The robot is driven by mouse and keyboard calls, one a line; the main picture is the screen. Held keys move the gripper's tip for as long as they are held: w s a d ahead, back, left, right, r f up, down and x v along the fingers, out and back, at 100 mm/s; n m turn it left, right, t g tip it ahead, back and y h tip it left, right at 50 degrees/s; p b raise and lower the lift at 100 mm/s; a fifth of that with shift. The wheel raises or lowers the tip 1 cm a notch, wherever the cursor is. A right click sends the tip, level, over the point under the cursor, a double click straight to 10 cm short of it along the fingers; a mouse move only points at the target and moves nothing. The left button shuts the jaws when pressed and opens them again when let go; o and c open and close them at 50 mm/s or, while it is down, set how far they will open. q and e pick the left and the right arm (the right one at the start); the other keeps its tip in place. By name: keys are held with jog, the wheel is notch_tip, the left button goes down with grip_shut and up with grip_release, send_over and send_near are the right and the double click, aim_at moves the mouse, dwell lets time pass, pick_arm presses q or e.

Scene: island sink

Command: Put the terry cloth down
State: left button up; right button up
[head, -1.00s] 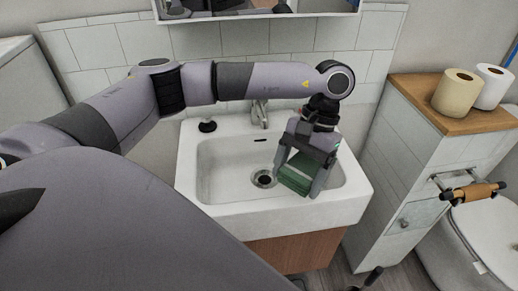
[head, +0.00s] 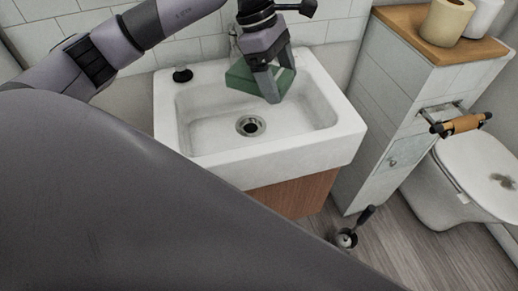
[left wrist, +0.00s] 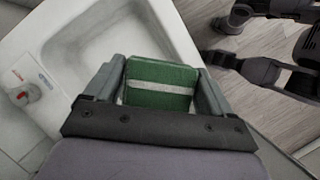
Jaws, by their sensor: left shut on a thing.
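The terry cloth (head: 243,77) is a folded green bundle. In the left wrist view the cloth (left wrist: 160,82) shows a white stripe across it. My left gripper (head: 270,84) is shut on the cloth and holds it over the back part of the white sink (head: 205,123), near the tap. The tap (head: 234,36) is partly hidden behind the gripper. In the left wrist view the fingers of the left gripper (left wrist: 160,88) stand on either side of the cloth. My right gripper is not in the head view.
The sink basin is empty, with a drain (head: 250,125) in its middle. A dark round-topped item (head: 182,75) stands on the sink's back left corner. A tiled cabinet (head: 400,100) with paper rolls (head: 447,22) stands at the right, beside the toilet (head: 480,165).

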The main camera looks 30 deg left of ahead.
pick_arm(q)
jog(key=n, duration=0.1)
jog(key=w+a+n+t, duration=0.1)
jog(key=n, duration=0.1)
jog(key=shift+a+r+n+b, duration=0.1)
jog(key=shift+r+n+b, duration=0.2)
jog(key=shift+r, duration=0.05)
jog(key=shift+f+y, duration=0.25)
jog(key=shift+y, duration=0.05)
send_near(273, 136)
jog(key=d+f, duration=0.2)
jog(key=s+d+f, duration=0.1)
jog(key=d+f, duration=0.1)
jog(key=f, duration=0.1)
jog(key=shift+s+d+f, duration=0.1)
jog(key=shift+d+f, duration=0.2)
jog(key=shift+d, duration=0.05)
jog(key=shift+f, duration=0.15)
jog(key=o, duration=0.9)
jog(key=shift+c, duration=0.2)
jog(key=v, duration=1.2)
jog(key=shift+s, duration=0.25)
